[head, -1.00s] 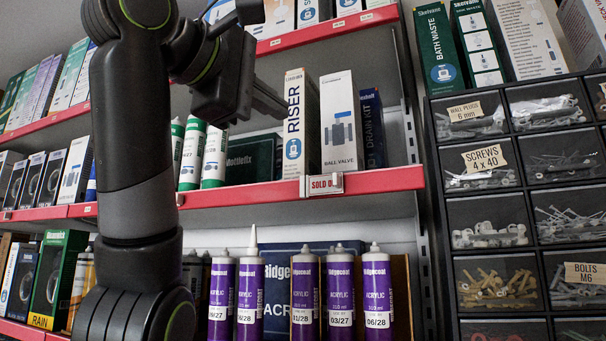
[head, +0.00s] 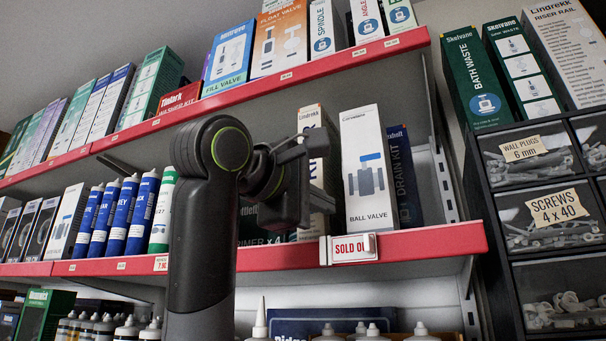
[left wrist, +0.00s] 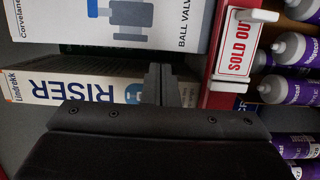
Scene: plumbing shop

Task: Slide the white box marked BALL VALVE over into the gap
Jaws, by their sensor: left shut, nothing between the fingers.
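The white BALL VALVE box (head: 368,175) stands upright on the middle shelf, its front facing me. It also shows at the top of the left wrist view (left wrist: 110,22). My left gripper (head: 326,201) is shut and empty, low in front of the RISER box (head: 312,122), just left of the BALL VALVE box. In the left wrist view its fingertips (left wrist: 160,70) lie by the dark strip between the two boxes; contact with the white box cannot be told. A dark blue DRAIN KIT box (head: 403,175) stands right of the white box. Bare shelf shows right of it.
A SOLD OUT tag (head: 350,248) hangs on the red shelf edge (head: 425,240) below the white box. A dark green box lies behind my gripper. Blue tubes (head: 140,215) stand at left. Another shelf is overhead, and a drawer cabinet (head: 540,215) stands at right.

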